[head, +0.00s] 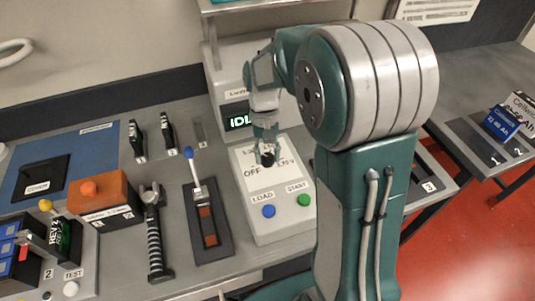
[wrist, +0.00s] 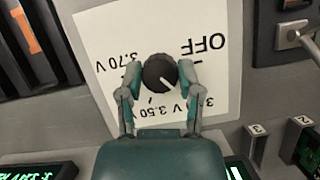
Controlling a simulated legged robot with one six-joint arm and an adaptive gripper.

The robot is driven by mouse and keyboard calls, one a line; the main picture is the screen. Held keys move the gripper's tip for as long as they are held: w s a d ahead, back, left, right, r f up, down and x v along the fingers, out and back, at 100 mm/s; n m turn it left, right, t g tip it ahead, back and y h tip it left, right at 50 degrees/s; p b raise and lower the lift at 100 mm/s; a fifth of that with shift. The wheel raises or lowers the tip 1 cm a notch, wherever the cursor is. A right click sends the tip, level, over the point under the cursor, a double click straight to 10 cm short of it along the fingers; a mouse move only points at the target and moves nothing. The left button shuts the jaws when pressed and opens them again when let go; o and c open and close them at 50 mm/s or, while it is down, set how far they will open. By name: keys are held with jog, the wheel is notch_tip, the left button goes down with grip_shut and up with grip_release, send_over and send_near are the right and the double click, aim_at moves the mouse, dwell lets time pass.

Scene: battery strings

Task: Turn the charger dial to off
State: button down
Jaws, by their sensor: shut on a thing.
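The charger dial (wrist: 159,72) is a round black knob on a white label plate (wrist: 110,30) in the wrist view, where the print appears upside down. OFF is printed up and right of the knob there, and voltage marks stand around it. A short light mark on the knob points down and right, away from OFF. My gripper (wrist: 157,78) is shut on the dial, one finger on each side. In the head view my gripper (head: 266,151) comes down onto the dial (head: 268,158), mostly hidden by the fingers, beside OFF.
A blue LOAD button (head: 268,211) and a green START button (head: 304,199) sit below the dial. A display (head: 238,121) starting "IDL" stands behind. A blue-knobbed lever (head: 189,154) and a ribbed black handle (head: 156,235) are to the left. A blue battery (head: 501,124) lies far right.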

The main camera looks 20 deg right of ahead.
jog(key=n+h, duration=0.1)
jog(key=n, duration=0.1)
jog(key=n+h, duration=0.1)
jog(key=n, duration=0.2)
jog(key=shift+w+a+n, duration=0.1)
jog(key=shift+w+n, duration=0.1)
jog(key=shift+n, duration=0.1)
jog(key=n+h, duration=0.1)
jog(key=n, duration=0.1)
jog(key=n+t, duration=0.1)
jog(key=n, duration=0.2)
jog(key=shift+h, duration=0.4)
jog(key=shift+t, duration=0.3)
jog(key=shift+c, duration=1.3)
grip_release()
jog(key=shift+a, duration=0.1)
jog(key=v, duration=1.2)
jog(key=shift+a, duration=0.15)
